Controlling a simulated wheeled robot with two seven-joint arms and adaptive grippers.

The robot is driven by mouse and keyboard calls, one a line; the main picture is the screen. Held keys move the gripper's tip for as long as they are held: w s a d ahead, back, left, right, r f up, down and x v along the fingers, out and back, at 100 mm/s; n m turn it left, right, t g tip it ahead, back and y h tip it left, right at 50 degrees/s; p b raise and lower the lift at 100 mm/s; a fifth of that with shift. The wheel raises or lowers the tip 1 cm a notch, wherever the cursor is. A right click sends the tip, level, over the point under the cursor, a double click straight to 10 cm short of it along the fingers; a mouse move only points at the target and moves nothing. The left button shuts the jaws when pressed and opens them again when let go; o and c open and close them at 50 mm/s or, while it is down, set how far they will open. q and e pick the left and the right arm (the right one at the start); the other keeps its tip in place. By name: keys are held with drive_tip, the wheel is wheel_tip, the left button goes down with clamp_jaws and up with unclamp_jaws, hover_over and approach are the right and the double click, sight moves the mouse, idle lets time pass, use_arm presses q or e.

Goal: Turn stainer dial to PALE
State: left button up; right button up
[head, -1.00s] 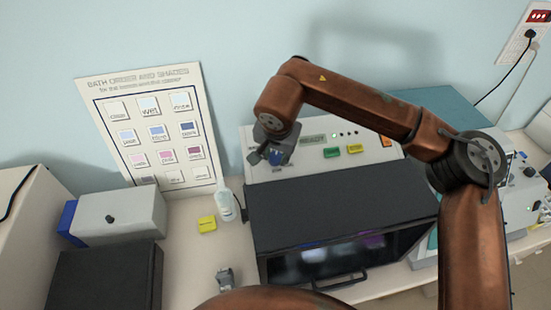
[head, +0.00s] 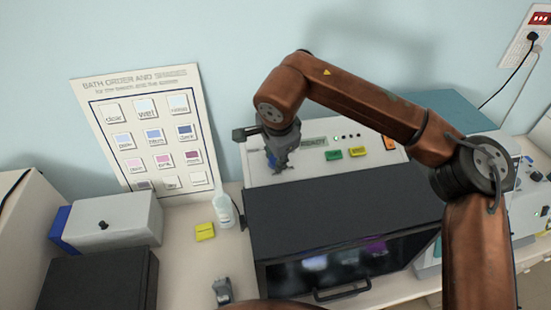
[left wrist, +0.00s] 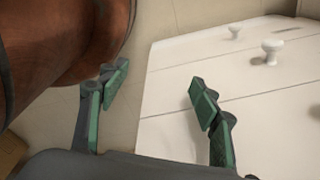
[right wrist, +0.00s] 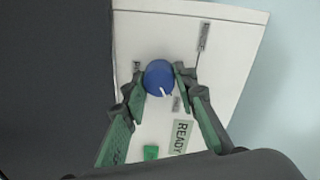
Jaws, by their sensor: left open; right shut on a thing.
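The stainer (head: 340,205) is a dark box with a pale panel behind it. In the right wrist view its round blue dial (right wrist: 158,78) has a white pointer slanting down and slightly right, near a small grey label (right wrist: 176,104). The small labels are too blurred to read. My right gripper (head: 279,168) is at the left of the panel, its fingers closed on both sides of the dial; it also shows in the right wrist view (right wrist: 160,80). My left gripper (left wrist: 160,85) is open and empty near white drawers.
The panel has a READY display (head: 314,141), a green button (head: 333,155), a yellow button (head: 357,152) and an orange one. A shade chart (head: 150,135) leans on the wall. A white bottle (head: 225,210) and yellow block (head: 204,232) stand left of the stainer.

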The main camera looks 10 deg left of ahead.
idle(0.5)
drive_tip(key=o, duration=1.2)
drive_tip(key=shift+c, duration=0.2)
drive_tip(key=shift+r, duration=0.15)
drive_tip(key=v, duration=1.1)
drive_tip(key=shift+s+r, duration=0.15)
drive_tip(key=shift+r, duration=0.25)
